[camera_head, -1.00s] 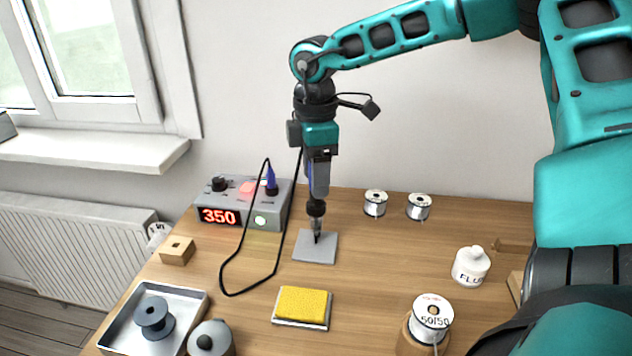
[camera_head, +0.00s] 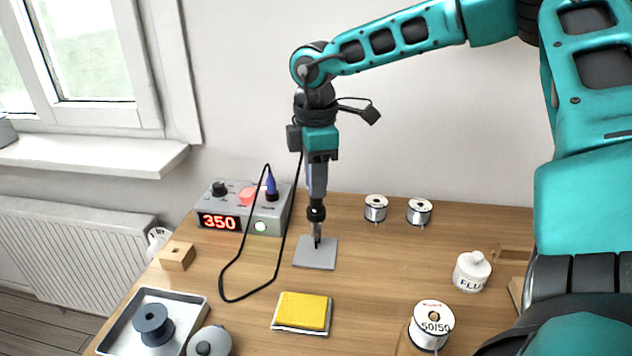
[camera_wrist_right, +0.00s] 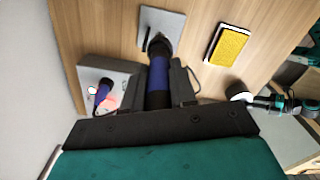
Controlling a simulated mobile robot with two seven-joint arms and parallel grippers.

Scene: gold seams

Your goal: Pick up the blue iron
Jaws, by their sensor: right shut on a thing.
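My right gripper (camera_head: 317,180) points straight down above the bench and is shut on the blue iron. The iron's blue handle (camera_wrist_right: 158,75) shows between the fingers in the right wrist view. Its black collar (camera_head: 317,213) and narrow tip hang upright over a grey square plate (camera_head: 315,259). I cannot tell whether the tip touches the plate. A black cord loops beside the iron on the left. My left gripper cannot be made out.
The station (camera_head: 240,222) reading 350 stands behind left, with a blue cone on top. A yellow sponge (camera_head: 303,311) lies in front. Solder spools (camera_head: 375,208) and a flux jar (camera_head: 472,271) stand right. A metal tray (camera_head: 189,302) is front left.

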